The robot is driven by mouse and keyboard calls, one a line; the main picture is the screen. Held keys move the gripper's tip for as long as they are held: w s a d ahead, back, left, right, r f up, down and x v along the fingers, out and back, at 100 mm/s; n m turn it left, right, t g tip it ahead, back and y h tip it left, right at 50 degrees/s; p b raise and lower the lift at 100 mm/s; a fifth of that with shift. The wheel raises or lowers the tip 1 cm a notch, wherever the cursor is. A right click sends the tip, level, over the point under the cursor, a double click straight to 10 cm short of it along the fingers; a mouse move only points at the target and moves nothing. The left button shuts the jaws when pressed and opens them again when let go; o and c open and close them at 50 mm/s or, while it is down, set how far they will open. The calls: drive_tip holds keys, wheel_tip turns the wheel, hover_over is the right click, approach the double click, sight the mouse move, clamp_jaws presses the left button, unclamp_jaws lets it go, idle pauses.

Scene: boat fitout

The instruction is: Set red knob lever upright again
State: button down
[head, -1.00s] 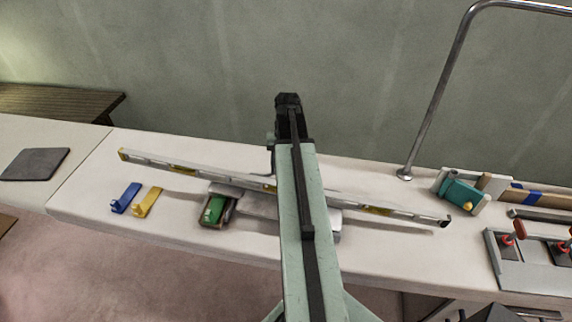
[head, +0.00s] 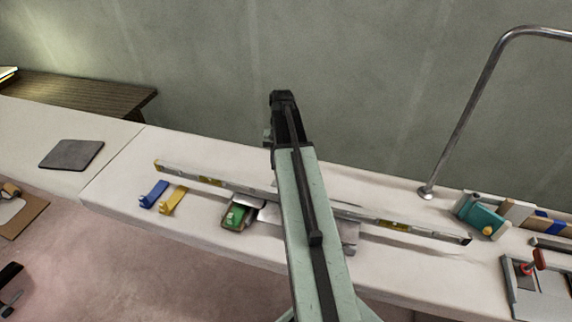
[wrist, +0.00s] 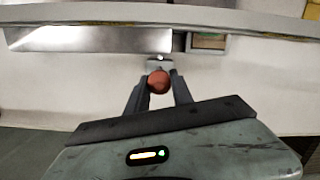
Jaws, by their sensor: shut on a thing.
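In the wrist view, my gripper (wrist: 159,75) is shut on a round red knob (wrist: 158,84), with one dark finger on each side. A small grey bracket (wrist: 160,63) shows just beyond the knob. The lever's shaft is hidden, so I cannot tell its tilt. In the head view, my arm covers the knob and the fingertips. Another red-knobbed lever (head: 539,261) stands tilted on a grey plate (head: 520,292) at the right.
A long spirit level (head: 400,225) lies across the counter over a metal plate, beside a green block (head: 235,215). Blue (head: 153,194) and yellow (head: 173,199) pieces lie left. A bent metal rail (head: 455,120) and a teal tool (head: 482,219) stand right.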

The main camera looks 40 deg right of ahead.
drive_tip(key=shift+w+a, duration=0.4)
drive_tip(key=shift+w, duration=0.3)
drive_tip(key=c, duration=1.3)
unclamp_jaws()
drive_tip(key=o, duration=0.4)
drive_tip(key=shift+w+a, duration=0.15)
drive_tip(key=shift+w, duration=0.1)
drive_tip(key=shift+s, duration=0.15)
wheel_tip(320, 180, up, 8)
drive_tip(key=d+p, duration=0.1)
drive_tip(key=p, duration=0.6)
drive_tip(key=shift+w+d+f+p, duration=0.15)
drive_tip(key=shift+w+f+p, duration=0.1)
drive_tip(key=shift+w+p, duration=0.1)
